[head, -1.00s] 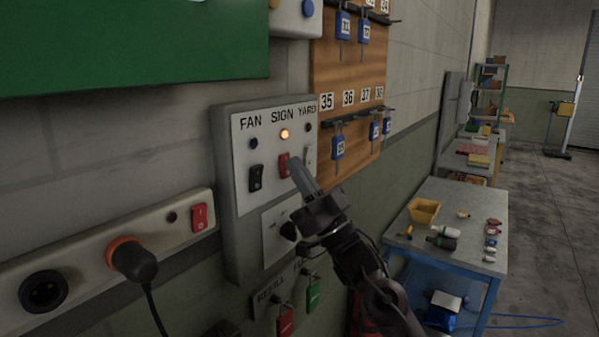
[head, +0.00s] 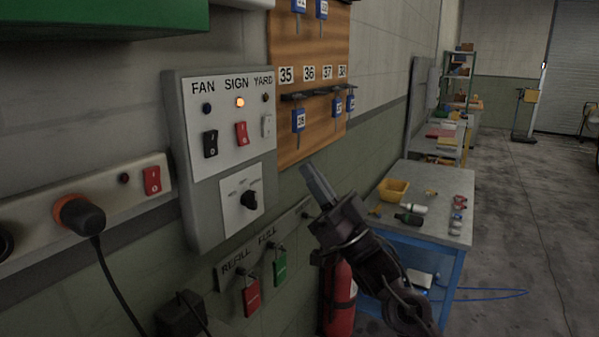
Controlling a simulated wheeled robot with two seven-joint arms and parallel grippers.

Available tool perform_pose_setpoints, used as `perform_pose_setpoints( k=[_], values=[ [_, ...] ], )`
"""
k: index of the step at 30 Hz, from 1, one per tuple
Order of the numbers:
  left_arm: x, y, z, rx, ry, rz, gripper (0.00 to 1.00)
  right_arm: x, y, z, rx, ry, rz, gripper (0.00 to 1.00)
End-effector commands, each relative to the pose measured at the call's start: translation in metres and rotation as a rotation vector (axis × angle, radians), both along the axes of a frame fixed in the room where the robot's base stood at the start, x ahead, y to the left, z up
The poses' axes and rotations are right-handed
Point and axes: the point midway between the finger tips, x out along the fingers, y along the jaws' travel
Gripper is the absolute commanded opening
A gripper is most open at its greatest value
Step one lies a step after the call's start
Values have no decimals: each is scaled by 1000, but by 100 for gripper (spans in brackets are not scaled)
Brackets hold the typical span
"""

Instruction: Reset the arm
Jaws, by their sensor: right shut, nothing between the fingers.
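My right gripper (head: 318,184) is shut and empty. It points up and to the left, in front of the wall just right of the grey switch panel (head: 182,160), and looks clear of the switches. The panel carries a black FAN switch (head: 210,144), a red SIGN switch (head: 241,133) and a white YARD switch (head: 267,126). The lamp under SIGN (head: 240,102) glows orange; the other two lamps are dark. A black rotary knob (head: 249,199) sits below the switches. My left gripper is not in view.
A wooden key board (head: 300,150) hangs right of the panel. A fire extinguisher (head: 340,300) stands behind my arm. A workbench (head: 440,224) with a yellow bin (head: 393,190) is on the right. Open floor lies farther right.

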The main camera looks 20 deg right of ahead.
Motion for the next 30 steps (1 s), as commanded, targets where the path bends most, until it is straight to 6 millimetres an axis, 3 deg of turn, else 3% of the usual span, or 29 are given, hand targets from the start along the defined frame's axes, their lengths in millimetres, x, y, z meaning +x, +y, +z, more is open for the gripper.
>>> perform_pose_setpoints(
  k=[16, 20, 23, 26, 30],
  values=[
    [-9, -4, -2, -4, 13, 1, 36, -1, -1, -2, 0, 1, -1, 0],
    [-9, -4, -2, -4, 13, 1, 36, 11, -6, -19, 3, 44, -26, 0],
    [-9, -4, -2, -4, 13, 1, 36, 35, -14, -59, 4, 138, -79, 0],
    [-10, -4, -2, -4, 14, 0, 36, 64, -26, -124, -5, 282, -156, 0],
    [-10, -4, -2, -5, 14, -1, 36, 90, -40, -229, -40, 496, -261, 0]
  ],
)
